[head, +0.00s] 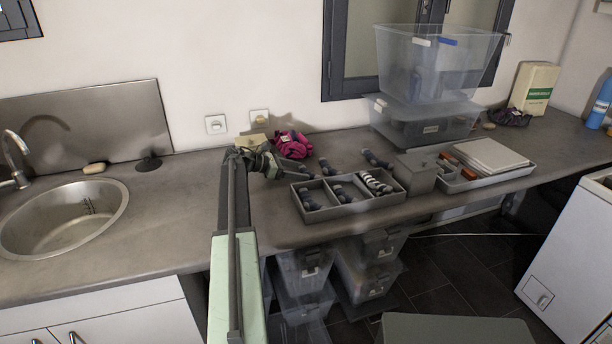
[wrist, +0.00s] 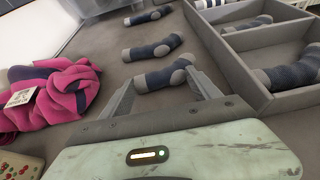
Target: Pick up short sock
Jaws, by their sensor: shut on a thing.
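My gripper (wrist: 164,88) is shut on the nearest short sock (wrist: 164,76), navy with grey toe and heel, which lies between the fingertips at the counter's surface. In the head view my gripper (head: 270,165) is over the counter, left of the divided tray; the held sock is hard to make out there. A second navy and grey sock (wrist: 153,47) lies just beyond, and a third (wrist: 148,16) lies farther off. In the head view, loose socks also lie behind the tray, one of them farther right (head: 375,158).
A grey divided tray (head: 325,214) with several socks stands right of my gripper; its wall (wrist: 228,68) is close in the wrist view. A pink and purple cloth bundle (head: 292,145) lies behind. Clear stacked bins (head: 432,60) stand at the back. A sink (head: 65,215) is at left.

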